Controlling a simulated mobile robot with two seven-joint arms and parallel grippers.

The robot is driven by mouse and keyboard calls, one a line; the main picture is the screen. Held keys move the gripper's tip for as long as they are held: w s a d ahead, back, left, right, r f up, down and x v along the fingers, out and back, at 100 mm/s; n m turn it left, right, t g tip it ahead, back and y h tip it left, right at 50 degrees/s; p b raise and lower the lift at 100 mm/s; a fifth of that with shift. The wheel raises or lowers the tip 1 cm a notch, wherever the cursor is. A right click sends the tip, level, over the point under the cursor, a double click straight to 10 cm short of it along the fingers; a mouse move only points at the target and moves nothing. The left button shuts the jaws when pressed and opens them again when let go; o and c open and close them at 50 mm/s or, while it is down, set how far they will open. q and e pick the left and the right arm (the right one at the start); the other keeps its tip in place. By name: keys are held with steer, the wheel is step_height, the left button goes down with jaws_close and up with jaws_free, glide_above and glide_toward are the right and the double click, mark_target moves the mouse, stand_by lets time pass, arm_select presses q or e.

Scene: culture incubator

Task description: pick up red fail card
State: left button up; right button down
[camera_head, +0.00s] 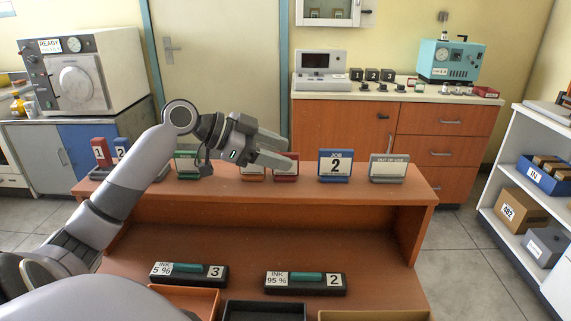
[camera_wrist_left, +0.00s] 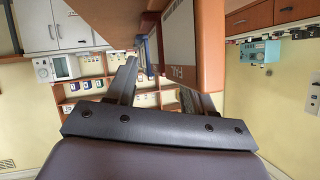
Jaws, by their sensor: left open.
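The red card (camera_head: 287,174) stands on the raised shelf of the orange-brown desk, partly hidden behind my left gripper. My left gripper (camera_head: 288,160) is open, with its fingers at the card's upper part in the head view. My right gripper is not in view.
An orange card (camera_head: 252,174) stands just left of the red one, and a green card (camera_head: 187,166) is farther left. A blue "JOB 2" card (camera_head: 336,163) and a grey card (camera_head: 388,167) stand to the right. Two black ink blocks (camera_head: 306,283) lie on the lower desk.

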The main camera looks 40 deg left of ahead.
arm_select(q)
steer(key=shift+w+d+f, duration=0.1)
steer(key=shift+w+d, duration=0.05)
steer(key=shift+w, duration=0.05)
jaws_close()
stand_by(0.3)
